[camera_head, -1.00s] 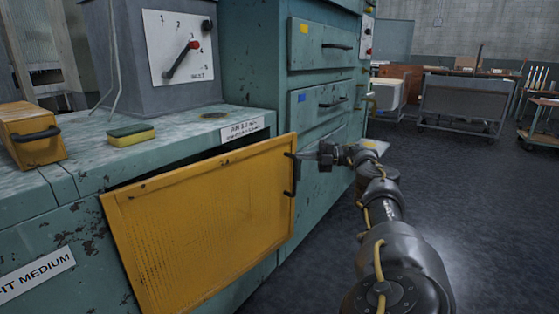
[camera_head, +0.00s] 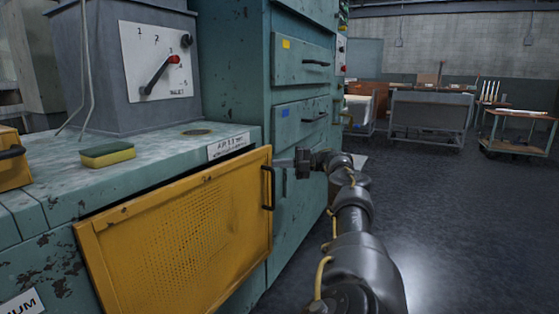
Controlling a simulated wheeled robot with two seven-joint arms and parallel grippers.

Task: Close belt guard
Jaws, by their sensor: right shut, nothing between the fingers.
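The belt guard (camera_head: 180,232) is a yellow perforated panel on the front of the teal machine. It stands slightly ajar, with a thin dark gap along its top edge under the counter. Its black handle (camera_head: 268,188) is at its right edge. My right gripper (camera_head: 283,163) is shut and empty. It is just right of the guard's upper right corner, close to the handle; I cannot tell whether it touches the guard. My left gripper is not in view.
A yellow-green sponge (camera_head: 107,155) and a yellow box (camera_head: 12,160) lie on the counter. A grey housing with a dial (camera_head: 158,65) stands behind them. Teal drawers (camera_head: 302,62) rise beyond my right gripper. The floor to the right is open, with carts (camera_head: 432,118) farther back.

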